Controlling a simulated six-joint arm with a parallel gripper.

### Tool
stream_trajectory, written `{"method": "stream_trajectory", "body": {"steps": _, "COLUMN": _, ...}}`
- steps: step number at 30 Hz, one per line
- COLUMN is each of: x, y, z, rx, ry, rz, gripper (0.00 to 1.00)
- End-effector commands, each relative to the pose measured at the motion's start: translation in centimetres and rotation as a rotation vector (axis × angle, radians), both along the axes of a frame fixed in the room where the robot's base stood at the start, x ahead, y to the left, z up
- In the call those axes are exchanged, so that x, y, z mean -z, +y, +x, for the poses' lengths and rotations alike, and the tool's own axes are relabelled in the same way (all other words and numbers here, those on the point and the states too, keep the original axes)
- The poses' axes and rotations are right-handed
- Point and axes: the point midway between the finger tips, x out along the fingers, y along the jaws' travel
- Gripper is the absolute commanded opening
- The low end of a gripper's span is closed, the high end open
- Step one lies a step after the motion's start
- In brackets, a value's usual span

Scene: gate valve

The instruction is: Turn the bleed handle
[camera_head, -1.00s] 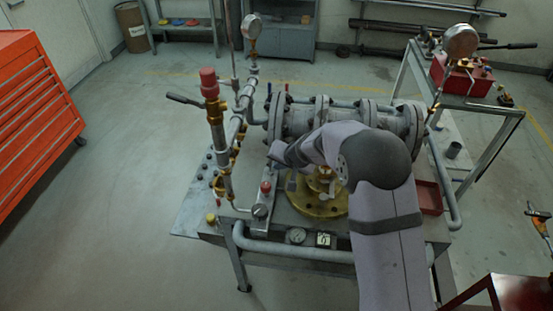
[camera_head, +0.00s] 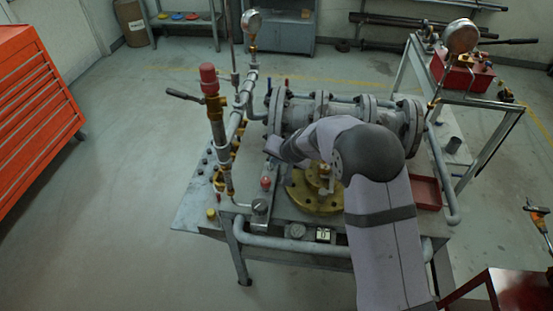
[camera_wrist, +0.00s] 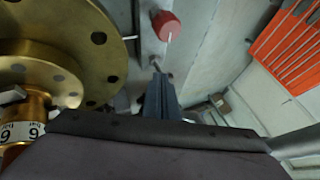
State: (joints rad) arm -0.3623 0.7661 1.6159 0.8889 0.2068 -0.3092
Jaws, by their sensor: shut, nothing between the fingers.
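In the wrist view my gripper (camera_wrist: 159,98) is shut and empty, its dark fingers close together. Just beyond the fingertips is a short metal pin or lever (camera_wrist: 155,63), which may be the bleed handle; I cannot tell whether the fingers touch it. A red cap (camera_wrist: 166,26) with a thin pale pin stands past it. In the head view the red cap (camera_head: 265,183) sits on a small fitting (camera_head: 260,208) at the bench's front left. My forearm and wrist reach across the bench there, and the fingers cannot be made out clearly.
A brass flange (camera_wrist: 90,50) lies close to the left of my fingers; it also shows in the head view (camera_head: 311,199). A grey flanged pipe (camera_head: 298,115) runs behind. A tall red-topped valve (camera_head: 208,80) stands left. An orange tool chest (camera_head: 35,110) is farther left.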

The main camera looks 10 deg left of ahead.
Motion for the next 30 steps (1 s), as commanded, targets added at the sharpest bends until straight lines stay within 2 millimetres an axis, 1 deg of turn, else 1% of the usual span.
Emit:
{"method": "stream_trajectory", "body": {"steps": 19, "x": 0.1, "y": 0.5, "z": -0.3, "rx": -0.003, "ry": 0.001, "rz": 0.0, "gripper": 0.0}}
{"method": "stream_trajectory", "body": {"steps": 30, "x": 0.1, "y": 1.6, "z": -0.8, "rx": -0.004, "ry": 0.0, "rz": -0.001, "gripper": 0.0}}
